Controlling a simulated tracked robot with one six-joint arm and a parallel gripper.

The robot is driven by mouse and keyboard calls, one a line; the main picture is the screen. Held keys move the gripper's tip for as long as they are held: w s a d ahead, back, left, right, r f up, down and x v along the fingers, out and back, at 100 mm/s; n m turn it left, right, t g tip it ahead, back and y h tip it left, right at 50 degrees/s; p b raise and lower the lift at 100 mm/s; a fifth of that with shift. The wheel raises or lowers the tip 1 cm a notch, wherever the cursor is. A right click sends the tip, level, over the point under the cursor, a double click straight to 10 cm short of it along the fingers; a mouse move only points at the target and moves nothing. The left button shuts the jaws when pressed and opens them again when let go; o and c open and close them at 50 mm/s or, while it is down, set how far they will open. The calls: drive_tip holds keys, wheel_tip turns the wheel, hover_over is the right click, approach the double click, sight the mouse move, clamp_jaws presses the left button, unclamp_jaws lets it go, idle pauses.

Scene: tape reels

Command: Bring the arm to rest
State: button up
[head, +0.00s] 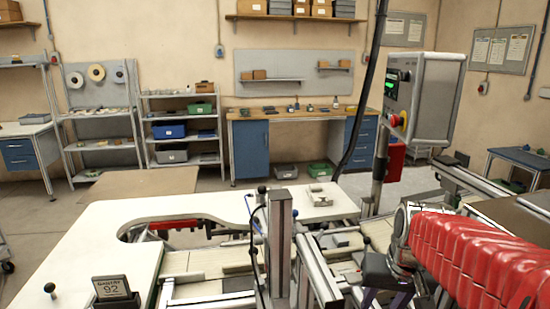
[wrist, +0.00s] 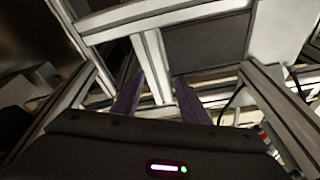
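My arm, in a red ribbed sleeve (head: 470,262), reaches in from the right in the head view. My gripper (head: 384,298) points down at the bottom right, over metal framework, with its fingertips cut off by the lower edge. In the wrist view my gripper (wrist: 157,78) shows two purple fingers standing well apart. An aluminium profile (wrist: 153,62) shows in the gap between them. I cannot tell how far below the fingers it lies. Nothing is seen held.
A metal column (head: 280,245) stands left of my gripper, in front of a pale table (head: 90,235). A control box (head: 432,98) on a post rises behind my arm. Metal rails (head: 480,190) run at the right. Open floor (head: 45,215) shows at the left.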

drive_tip(key=shift+n+t, duration=0.6)
drive_tip(key=shift+n, duration=0.1)
drive_tip(key=s+a, duration=0.1)
drive_tip(key=s, duration=0.2)
drive_tip(key=s+a, duration=0.2)
drive_tip(key=s, duration=0.2)
drive_tip(key=s+a+f, duration=0.1)
drive_tip(key=s, duration=0.3)
drive_tip(key=shift+a, duration=0.25)
drive_tip(key=shift+s+a+r+n+t, duration=0.4)
drive_tip(key=shift+s+a+r+t, duration=0.2)
drive_tip(key=shift+s+a+r, duration=0.6)
drive_tip(key=shift+w+d, duration=0.1)
drive_tip(key=shift+d, duration=0.05)
drive_tip(key=shift+c, duration=0.2)
